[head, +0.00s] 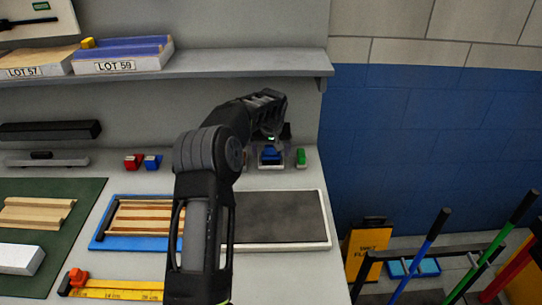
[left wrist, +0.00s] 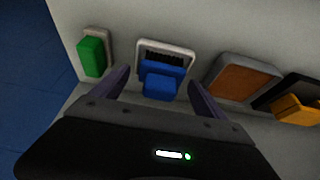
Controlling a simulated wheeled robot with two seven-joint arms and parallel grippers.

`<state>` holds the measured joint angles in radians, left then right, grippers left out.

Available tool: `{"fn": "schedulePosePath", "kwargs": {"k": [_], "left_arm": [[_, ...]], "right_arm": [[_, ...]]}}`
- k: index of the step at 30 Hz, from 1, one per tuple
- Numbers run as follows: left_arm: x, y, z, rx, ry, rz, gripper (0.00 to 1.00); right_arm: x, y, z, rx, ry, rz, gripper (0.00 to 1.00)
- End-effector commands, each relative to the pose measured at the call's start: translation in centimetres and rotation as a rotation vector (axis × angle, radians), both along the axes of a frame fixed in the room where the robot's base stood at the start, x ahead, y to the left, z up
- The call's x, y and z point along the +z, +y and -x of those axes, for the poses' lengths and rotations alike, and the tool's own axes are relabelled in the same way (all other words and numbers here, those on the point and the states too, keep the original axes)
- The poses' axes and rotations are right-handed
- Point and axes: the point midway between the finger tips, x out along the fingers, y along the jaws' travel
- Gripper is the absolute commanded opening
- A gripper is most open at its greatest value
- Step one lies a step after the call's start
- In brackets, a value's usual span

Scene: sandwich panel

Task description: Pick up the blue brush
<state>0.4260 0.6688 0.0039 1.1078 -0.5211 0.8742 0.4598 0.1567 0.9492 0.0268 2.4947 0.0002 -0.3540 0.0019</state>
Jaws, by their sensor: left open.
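The blue brush (head: 270,155) sits at the back right of the workbench, beneath my left gripper in the head view. It also shows in the left wrist view (left wrist: 160,84), with a blue handle and block in front of a pale-rimmed dark bristle or tray part. My left gripper (head: 271,138) is open; in the left wrist view its two fingers (left wrist: 160,88) stand on either side of the brush, apart from it. Whether the fingertips reach down past the handle I cannot tell. My right gripper is not in view.
A green block (left wrist: 92,56) stands to one side of the brush, and a brown pad (left wrist: 241,77) to the other. A small orange item (left wrist: 297,108) lies further along. A grey-topped tray (head: 327,220) lies in front. The shelf (head: 230,69) overhangs behind.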

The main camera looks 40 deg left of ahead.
Motion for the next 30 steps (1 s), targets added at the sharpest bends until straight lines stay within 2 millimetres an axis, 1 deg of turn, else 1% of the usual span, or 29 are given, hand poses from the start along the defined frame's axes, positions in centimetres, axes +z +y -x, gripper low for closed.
{"fn": "schedulePosePath", "kwargs": {"k": [3,27,28,30], "left_arm": [[0.02,0.0,0.01,0.0,0.0,0.0,0.84],[0.02,0.0,0.01,0.0,0.0,0.0,0.18],[0.02,0.0,0.01,0.0,0.0,0.0,0.16],[0.06,0.01,-0.01,0.0,-0.001,-0.001,0.15]], "right_arm": [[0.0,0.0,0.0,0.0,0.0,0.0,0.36],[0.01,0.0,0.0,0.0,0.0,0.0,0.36],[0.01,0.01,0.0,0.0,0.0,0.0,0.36],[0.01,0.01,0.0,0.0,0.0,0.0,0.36]]}}
